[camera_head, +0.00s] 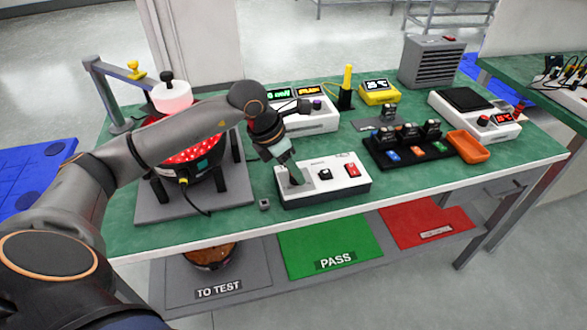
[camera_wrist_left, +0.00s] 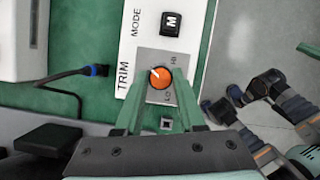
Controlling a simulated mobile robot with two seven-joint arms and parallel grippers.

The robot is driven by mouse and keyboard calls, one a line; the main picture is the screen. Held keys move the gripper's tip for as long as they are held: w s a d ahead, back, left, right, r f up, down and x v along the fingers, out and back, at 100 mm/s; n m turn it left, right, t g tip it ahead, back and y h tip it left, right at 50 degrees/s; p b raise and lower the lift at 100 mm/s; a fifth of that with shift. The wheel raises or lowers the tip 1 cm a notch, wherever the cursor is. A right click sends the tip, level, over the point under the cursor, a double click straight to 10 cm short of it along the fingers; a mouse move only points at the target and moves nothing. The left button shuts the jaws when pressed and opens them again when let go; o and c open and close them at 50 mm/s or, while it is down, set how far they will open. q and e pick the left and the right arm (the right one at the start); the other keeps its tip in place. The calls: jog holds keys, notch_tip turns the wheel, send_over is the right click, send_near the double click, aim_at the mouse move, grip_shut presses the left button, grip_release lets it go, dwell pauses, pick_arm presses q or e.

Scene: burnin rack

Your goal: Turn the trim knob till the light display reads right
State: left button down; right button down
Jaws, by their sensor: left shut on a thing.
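The trim knob (camera_wrist_left: 158,78) is orange with a white pointer line and sits on the grey TRIM patch of a white control box (camera_head: 345,188). In the wrist view its pointer leans up and left. My left gripper (camera_head: 289,174) reaches down over the left end of the box, and its green fingers (camera_wrist_left: 160,88) are shut on the knob from both sides. In the head view the gripper hides the knob. A round unit with many red lights (camera_head: 195,150) glows left of the box, partly hidden behind my left arm. My right gripper does not show.
A white instrument (camera_head: 312,122) with green and amber displays stands behind the box. A black tray (camera_head: 400,165), orange bin (camera_head: 467,146) and grey heater-like unit (camera_head: 432,62) fill the right side. Green PASS (camera_head: 330,246) and red (camera_head: 430,226) mats lie on the shelf below.

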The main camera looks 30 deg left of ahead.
pick_arm(q)
jog(key=m+g+h, duration=0.1)
jog(key=m, duration=0.2)
jog(key=shift+w+a+b, duration=0.1)
jog(key=shift+w+b, duration=0.05)
jog(key=shift+b, duration=0.2)
jog(key=m+g, duration=0.1)
jog(key=m, duration=0.3)
jog(key=shift+w+m+h, duration=0.15)
jog(key=shift+m+h, duration=0.25)
jog(key=m+g, duration=0.1)
jog(key=m, duration=0.1)
jog(key=m+g+b, duration=0.1)
jog(key=m, duration=0.2)
jog(key=shift+w+m+g, duration=0.1)
jog(key=shift+m+g, duration=0.2)
jog(key=c, duration=0.5)
grip_release()
